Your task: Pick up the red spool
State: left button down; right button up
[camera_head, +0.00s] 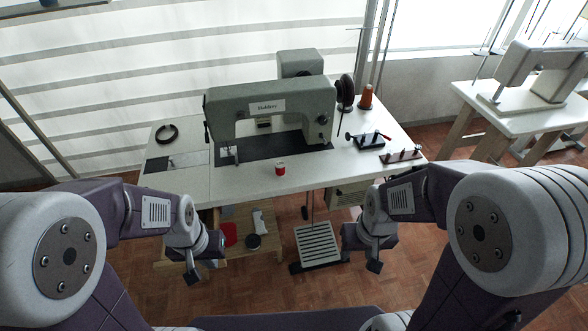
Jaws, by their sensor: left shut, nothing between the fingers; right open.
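A small red spool (280,169) stands on the white sewing table (240,187) near its front edge, in front of the grey sewing machine (270,106). It looks upright and nothing covers it. My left gripper (192,276) hangs below and in front of the table's front edge, left of the spool, shut and empty. My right gripper (374,266) hangs in front of the table, right of the spool, open and empty. Both grippers are well apart from the spool.
A brown thread cone (366,97), a small device with a red tip (368,140) and a rack of small pegs (401,156) stand at the table's right. A dark ring (167,134) lies at the left. A low wooden shelf (262,255) and a treadle (318,243) are below.

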aim_at(281, 164)
jog(key=i+j+z, duration=0.2)
jog(key=j, duration=0.5)
jog(key=j+z, duration=0.25)
jog(key=j, duration=0.5)
